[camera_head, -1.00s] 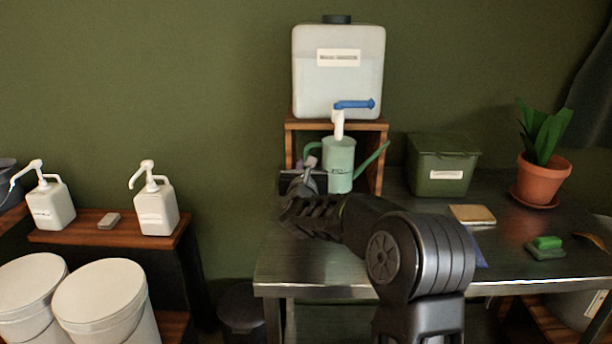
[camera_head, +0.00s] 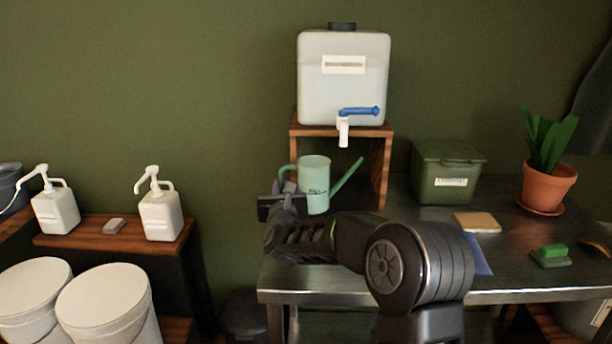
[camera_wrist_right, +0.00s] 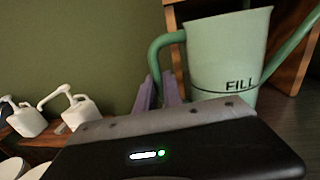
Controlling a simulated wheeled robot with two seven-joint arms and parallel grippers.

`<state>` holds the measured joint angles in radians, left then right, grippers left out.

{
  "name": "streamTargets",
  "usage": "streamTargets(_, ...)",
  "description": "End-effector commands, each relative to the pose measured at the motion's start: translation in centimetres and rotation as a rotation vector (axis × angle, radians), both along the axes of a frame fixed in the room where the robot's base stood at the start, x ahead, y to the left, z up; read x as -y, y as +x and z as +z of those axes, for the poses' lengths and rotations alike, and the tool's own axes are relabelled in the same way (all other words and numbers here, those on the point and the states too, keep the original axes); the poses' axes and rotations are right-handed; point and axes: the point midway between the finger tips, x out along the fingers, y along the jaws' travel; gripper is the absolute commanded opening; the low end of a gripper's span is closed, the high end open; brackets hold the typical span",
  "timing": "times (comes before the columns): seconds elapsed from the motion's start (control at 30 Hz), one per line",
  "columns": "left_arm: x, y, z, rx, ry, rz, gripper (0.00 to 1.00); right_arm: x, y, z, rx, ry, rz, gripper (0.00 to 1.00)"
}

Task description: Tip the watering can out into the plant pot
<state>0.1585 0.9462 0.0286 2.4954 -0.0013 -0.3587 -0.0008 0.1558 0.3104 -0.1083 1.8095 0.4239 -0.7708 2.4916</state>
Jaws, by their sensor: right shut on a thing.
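The pale green watering can (camera_head: 315,187) is upright in front of the wooden stand, its spout pointing right. It also shows in the right wrist view (camera_wrist_right: 226,62), with a "FILL" line near its lower part. My right gripper (camera_head: 287,190) is shut on the can's handle at the can's left side; in the right wrist view its purple fingers (camera_wrist_right: 158,92) meet the handle. The can's contents are hidden. The terracotta plant pot (camera_head: 546,187) with a green plant stands on a saucer at the right of the table. My left gripper is not in view.
A water tank (camera_head: 343,80) with a blue-levered tap (camera_head: 344,130) stands on a wooden stand (camera_head: 382,165). Pump bottles (camera_head: 160,212) stand on the left shelf.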

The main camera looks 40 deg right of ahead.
Motion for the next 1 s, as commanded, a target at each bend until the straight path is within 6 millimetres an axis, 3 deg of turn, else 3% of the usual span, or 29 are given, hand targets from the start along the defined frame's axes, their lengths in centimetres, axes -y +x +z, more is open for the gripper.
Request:
streamTargets(0.3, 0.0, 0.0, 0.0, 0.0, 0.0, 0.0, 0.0, -15.2, 0.9, -4.1, -0.005, -0.005, 0.302, 0.0)
streamTargets(0.5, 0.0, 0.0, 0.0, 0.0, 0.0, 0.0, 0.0, -23.4, -0.3, -5.6, 0.007, 0.005, 0.472, 0.0)
streamTargets(0.7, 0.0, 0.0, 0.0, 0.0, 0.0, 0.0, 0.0, -27.4, -1.4, -6.2, 0.016, 0.013, 0.56, 0.0)
streamTargets(1.0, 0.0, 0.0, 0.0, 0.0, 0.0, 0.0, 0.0, -28.0, -1.6, -6.2, 0.019, 0.015, 0.575, 0.0)
